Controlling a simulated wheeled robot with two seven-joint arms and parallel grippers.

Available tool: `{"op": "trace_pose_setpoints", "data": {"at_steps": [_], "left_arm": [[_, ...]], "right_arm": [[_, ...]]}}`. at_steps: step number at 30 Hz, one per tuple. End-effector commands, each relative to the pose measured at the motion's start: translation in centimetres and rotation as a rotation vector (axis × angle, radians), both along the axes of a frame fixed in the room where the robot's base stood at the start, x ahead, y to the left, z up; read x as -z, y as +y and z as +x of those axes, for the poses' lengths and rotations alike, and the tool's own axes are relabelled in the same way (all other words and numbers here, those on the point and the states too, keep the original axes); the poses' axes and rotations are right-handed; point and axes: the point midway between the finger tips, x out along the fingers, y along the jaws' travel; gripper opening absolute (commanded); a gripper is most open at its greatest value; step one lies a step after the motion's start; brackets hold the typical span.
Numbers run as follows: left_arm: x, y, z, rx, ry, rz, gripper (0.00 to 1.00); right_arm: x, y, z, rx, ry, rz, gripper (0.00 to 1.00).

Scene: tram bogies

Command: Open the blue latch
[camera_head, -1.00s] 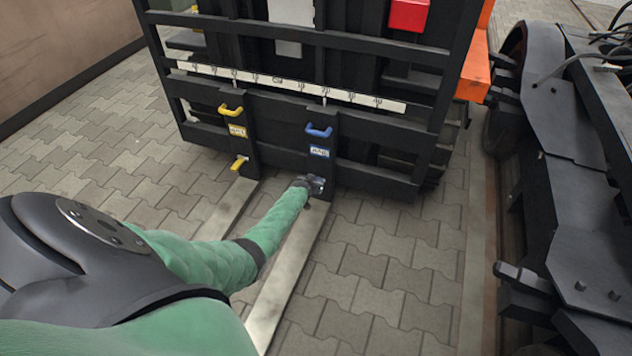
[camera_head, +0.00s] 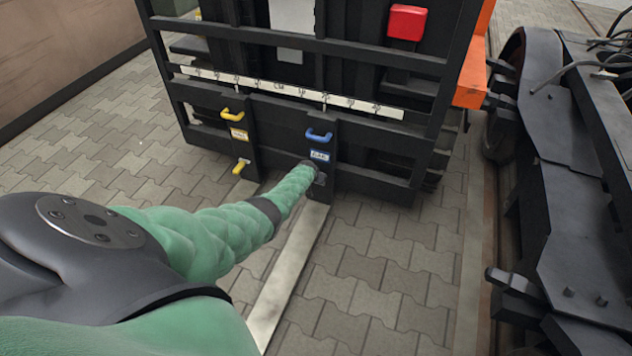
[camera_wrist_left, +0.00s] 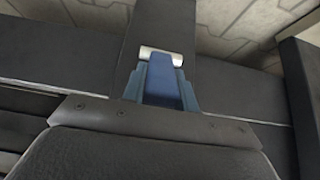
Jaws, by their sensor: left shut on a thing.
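The blue latch (camera_wrist_left: 163,82) shows in the left wrist view, with a silver pin at its far end, between the two fingers of my left gripper (camera_wrist_left: 162,95). The fingers are shut on it. In the head view my left gripper (camera_head: 318,177) is at the foot of the right fork bracket and mostly hidden by my wrist, and the latch is hidden there. My right gripper is not in view.
A yellow handle (camera_head: 233,114) and a lower yellow latch (camera_head: 241,166) are on the left bracket. The brackets hang on a black carriage frame (camera_head: 375,120) with a white scale (camera_head: 290,89). A pale fork (camera_head: 290,270) runs toward me. A dark bogie (camera_head: 570,200) stands at right.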

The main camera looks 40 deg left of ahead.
Motion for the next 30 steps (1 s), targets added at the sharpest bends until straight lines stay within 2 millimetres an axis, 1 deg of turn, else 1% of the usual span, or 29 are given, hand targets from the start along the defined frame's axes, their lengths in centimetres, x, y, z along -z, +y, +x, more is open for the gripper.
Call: {"op": "trace_pose_setpoints", "data": {"at_steps": [1,10,27,28,30], "left_arm": [[-0.19,0.07,0.32,-0.001,0.014,-0.004,0.0],[-0.35,0.19,0.65,-0.001,0.089,-0.022,0.0],[-0.43,0.22,0.74,0.0,0.107,-0.026,0.0],[-0.44,0.22,0.75,0.0,0.106,-0.025,0.31],[-0.41,0.22,0.73,0.0,0.107,-0.026,0.45]], "right_arm": [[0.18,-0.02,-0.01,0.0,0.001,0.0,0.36],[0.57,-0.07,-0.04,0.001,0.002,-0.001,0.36],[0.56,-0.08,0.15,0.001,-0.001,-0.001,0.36],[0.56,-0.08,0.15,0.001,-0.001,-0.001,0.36],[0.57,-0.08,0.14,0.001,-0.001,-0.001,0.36]]}}
